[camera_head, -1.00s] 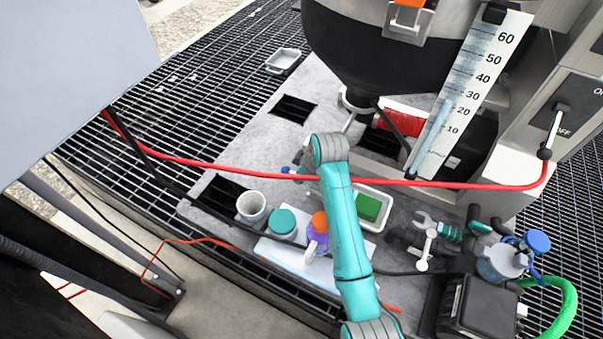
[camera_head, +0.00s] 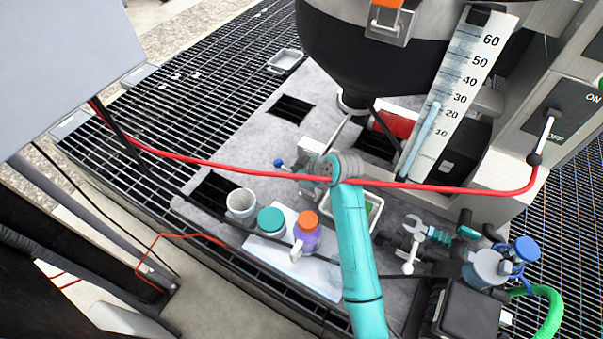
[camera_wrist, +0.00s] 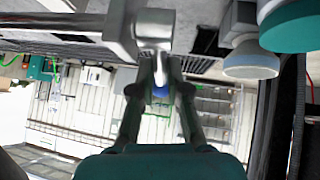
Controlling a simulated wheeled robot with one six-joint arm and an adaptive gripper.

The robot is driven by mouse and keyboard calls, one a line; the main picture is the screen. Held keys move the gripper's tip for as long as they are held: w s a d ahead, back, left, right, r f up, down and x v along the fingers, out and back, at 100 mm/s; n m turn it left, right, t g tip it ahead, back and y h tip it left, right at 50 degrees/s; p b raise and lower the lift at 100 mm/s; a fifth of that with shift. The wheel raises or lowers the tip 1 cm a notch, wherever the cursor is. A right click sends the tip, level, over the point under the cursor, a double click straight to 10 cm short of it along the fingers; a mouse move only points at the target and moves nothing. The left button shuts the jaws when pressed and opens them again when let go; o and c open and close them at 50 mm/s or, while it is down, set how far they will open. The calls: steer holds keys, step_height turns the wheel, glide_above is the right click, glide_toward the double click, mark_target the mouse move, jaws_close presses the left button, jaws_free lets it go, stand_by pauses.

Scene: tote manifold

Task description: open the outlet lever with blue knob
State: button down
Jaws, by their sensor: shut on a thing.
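The blue knob (camera_head: 278,163) shows as a small blue spot left of my arm's end in the head view. In the wrist view the blue knob (camera_wrist: 161,92) is between my fingers. A silver bar, seemingly the lever (camera_wrist: 155,60), comes down from the valve body to the fingertips. My gripper (camera_wrist: 160,72) is shut on this lever near its knob. In the head view my gripper (camera_head: 302,168) is small and partly hidden by my wrist and the red hose. The outlet (camera_head: 353,103) is under the black hopper.
A white mug (camera_head: 241,203), a teal-lidded jar (camera_head: 271,221) and a purple bottle (camera_head: 307,239) stand left of my arm. A tray (camera_head: 376,203) is partly behind it. Dark grating lies beyond.

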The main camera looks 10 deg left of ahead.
steer(key=y, duration=0.1)
steer(key=d+t+y, duration=0.1)
steer(key=y, duration=0.1)
steer(key=d+r+t+y, duration=0.1)
steer(key=y, duration=0.1)
steer(key=shift+s+m, duration=0.3)
steer(key=shift+s, duration=0.05)
steer(key=shift+s+d+m+t+y, duration=0.15)
steer(key=shift+d+t+y, duration=0.3)
steer(key=shift+y, duration=0.3)
steer(key=shift+s+d+m+t+y, duration=0.1)
steer(key=shift+d+m+t+y, duration=0.1)
steer(key=shift+t+y, duration=0.5)
steer(key=shift+s+d+m+t+y, duration=0.15)
steer(key=shift+d+t+y, duration=0.2)
steer(key=shift+y, duration=0.5)
steer(key=c, duration=1.2)
jaws_free()
steer(key=shift+o, duration=0.2)
step_height(320, 180, up, 10)
